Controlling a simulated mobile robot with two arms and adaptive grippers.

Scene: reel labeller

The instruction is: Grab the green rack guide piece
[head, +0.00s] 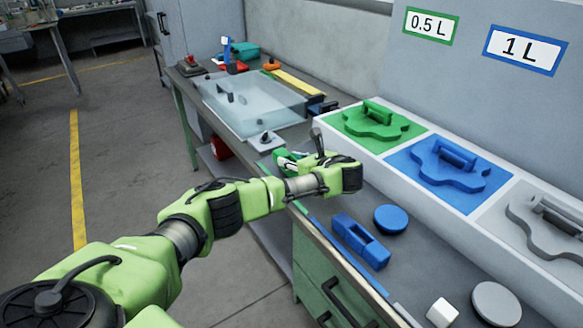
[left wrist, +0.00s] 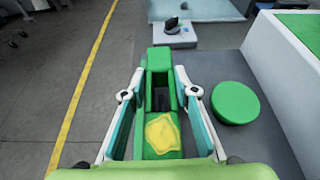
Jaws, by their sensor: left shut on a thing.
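The green rack guide piece (left wrist: 159,61) is a long green block with a slot in its middle and a yellow patch on its near end. In the left wrist view it lies between the two fingers of my left gripper (left wrist: 160,105), which is shut on its sides. In the head view my left gripper (head: 290,163) is low at the bench's front edge, and the arm hides most of the piece. I cannot tell whether the piece still touches the bench. My right gripper is not in view.
A green disc (left wrist: 235,102) lies right of the piece. A blue guide piece (head: 360,241), blue disc (head: 391,219), grey disc (head: 497,303) and white block (head: 442,312) lie on the bench. A raised rack (head: 335,133) with coloured bays runs behind. A clear-topped box (head: 245,100) stands farther left.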

